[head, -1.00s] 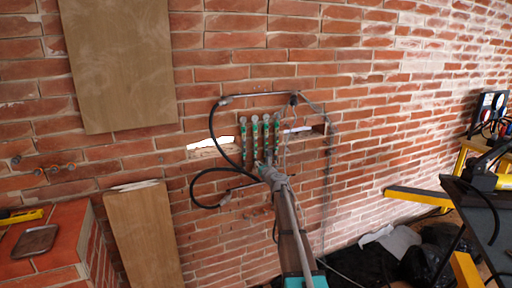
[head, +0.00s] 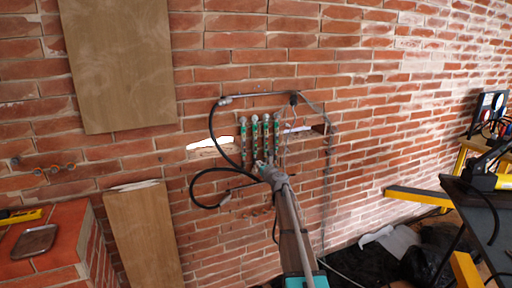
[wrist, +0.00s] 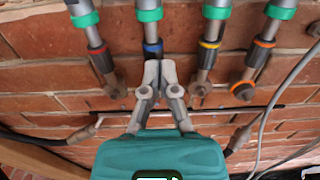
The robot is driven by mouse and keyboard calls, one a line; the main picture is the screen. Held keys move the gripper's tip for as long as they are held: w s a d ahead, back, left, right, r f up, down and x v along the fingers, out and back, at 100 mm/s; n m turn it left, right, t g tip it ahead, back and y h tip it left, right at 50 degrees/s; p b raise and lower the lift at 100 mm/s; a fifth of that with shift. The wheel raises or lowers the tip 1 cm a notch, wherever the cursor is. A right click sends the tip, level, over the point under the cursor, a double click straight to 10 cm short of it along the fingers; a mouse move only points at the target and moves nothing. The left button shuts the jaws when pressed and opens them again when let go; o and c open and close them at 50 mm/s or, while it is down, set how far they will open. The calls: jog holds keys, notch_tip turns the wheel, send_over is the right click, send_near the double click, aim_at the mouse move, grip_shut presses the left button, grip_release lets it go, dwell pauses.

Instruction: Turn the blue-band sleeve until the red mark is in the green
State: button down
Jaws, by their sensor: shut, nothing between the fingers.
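The blue-band sleeve (wrist: 153,46) is the second from the left in a row of upright rods in the wrist view. Its blue ring sits below a green collar (wrist: 149,9). My gripper (wrist: 160,68) is shut and empty, its fingertips just below and in front of the blue band; I cannot tell whether they touch it. In the head view my gripper (head: 261,165) is at the lower end of the row of green-marked rods (head: 254,130). I cannot make out a red mark in either view.
Neighbouring rods carry a yellow band (wrist: 209,44) and an orange band (wrist: 264,43) close on the right. A black hose (head: 212,125) loops left of the row. A horizontal bar (wrist: 190,112) runs below the rods. A yellow-legged table (head: 490,205) stands at the right.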

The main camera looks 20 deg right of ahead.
jog(key=shift+w, duration=0.5)
dwell(0.5)
jog(key=shift+a, duration=0.8)
dwell(0.6)
jog(key=shift+s, duration=0.6)
dwell(0.7)
jog(key=s, duration=0.7)
jog(key=shift+d, duration=0.15)
dwell(0.4)
jog(key=shift+s, duration=0.1)
dwell(0.4)
